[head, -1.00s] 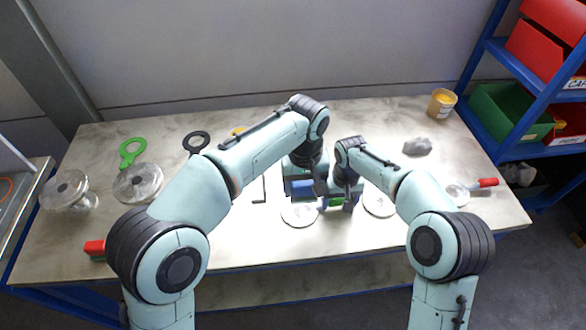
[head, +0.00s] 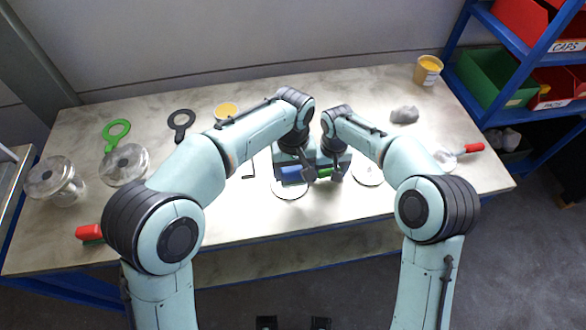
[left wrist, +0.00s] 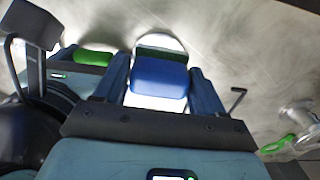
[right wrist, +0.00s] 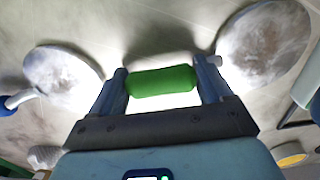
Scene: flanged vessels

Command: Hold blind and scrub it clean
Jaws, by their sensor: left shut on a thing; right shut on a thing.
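My left gripper (head: 301,174) is shut on a blue block (left wrist: 160,77) with a dark green underside, like a scrubbing pad. It also shows in the head view (head: 291,174). My right gripper (right wrist: 163,84) is shut on a green bar (right wrist: 162,80), which also shows in the head view (head: 325,172) just right of the blue block. Any part below the green bar is hidden, so I cannot tell whether it belongs to the blind. A pale disc (head: 289,191) lies beneath the grippers. I cannot tell whether block and bar touch.
Flanged glass vessels (head: 55,180) stand at left, near a red-and-green block (head: 90,233). A green ring tool (head: 117,130) and black ring tool (head: 181,120) lie behind.

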